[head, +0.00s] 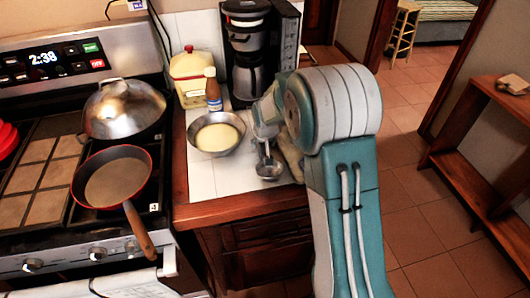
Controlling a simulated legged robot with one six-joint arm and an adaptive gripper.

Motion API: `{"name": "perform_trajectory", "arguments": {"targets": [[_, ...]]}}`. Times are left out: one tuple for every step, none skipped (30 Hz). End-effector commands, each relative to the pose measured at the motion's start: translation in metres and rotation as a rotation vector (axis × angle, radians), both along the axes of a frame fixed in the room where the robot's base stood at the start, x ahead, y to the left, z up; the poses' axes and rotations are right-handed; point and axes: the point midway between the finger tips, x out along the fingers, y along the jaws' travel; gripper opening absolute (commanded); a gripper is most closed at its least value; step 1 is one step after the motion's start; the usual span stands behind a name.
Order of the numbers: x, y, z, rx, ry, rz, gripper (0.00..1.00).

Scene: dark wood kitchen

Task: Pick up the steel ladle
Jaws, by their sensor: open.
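The steel ladle (269,169) lies on the white tiled counter, with its round bowl toward the front edge. Its short visible handle part runs up toward my arm, and the rest is hidden. My gripper (266,132) is at the end of my teal and grey arm, just above and behind the ladle bowl. It is open, but its fingers are small and partly covered by my arm. I cannot tell whether they touch the handle.
A steel bowl with pale contents (218,138) stands left of the ladle. Behind are a brown bottle (213,90), a cream and red canister (191,80) and a coffee maker (247,45). A stove with a frying pan (115,180) and a domed lid (122,110) is at left.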

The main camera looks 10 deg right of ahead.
Motion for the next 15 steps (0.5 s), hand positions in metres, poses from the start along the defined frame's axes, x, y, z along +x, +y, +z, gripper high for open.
{"name": "perform_trajectory", "arguments": {"targets": [[0.0001,0.0001,0.0003,0.000,-0.001,0.000,0.70],[0.0000,0.0001,0.0003,0.000,0.000,0.000,0.70],[0.0000,0.0001,0.0003,0.000,0.000,0.000,0.70],[-0.0001,0.0001,0.0003,0.000,0.000,0.000,0.70],[-0.0001,0.0001,0.0003,0.000,0.000,0.000,0.57],[-0.0001,0.0001,0.0003,0.000,0.000,0.000,0.39],[-0.0001,0.0000,0.0003,0.000,0.000,0.000,0.25],[-0.0001,0.0000,0.0003,0.000,0.000,0.000,0.12],[-0.0002,-0.0002,0.0002,0.000,0.001,0.000,0.00],[-0.0002,-0.0003,0.0001,0.000,0.001,0.000,0.00],[-0.0002,-0.0005,0.0001,0.000,0.001,0.000,0.00],[-0.0003,-0.0006,0.0000,0.000,0.001,0.000,0.00],[-0.0003,-0.0006,-0.0001,0.000,0.001,0.000,0.00],[-0.0003,-0.0006,0.0000,0.000,0.001,0.000,0.00],[-0.0002,-0.0005,-0.0001,0.000,0.001,0.000,0.00]]}}
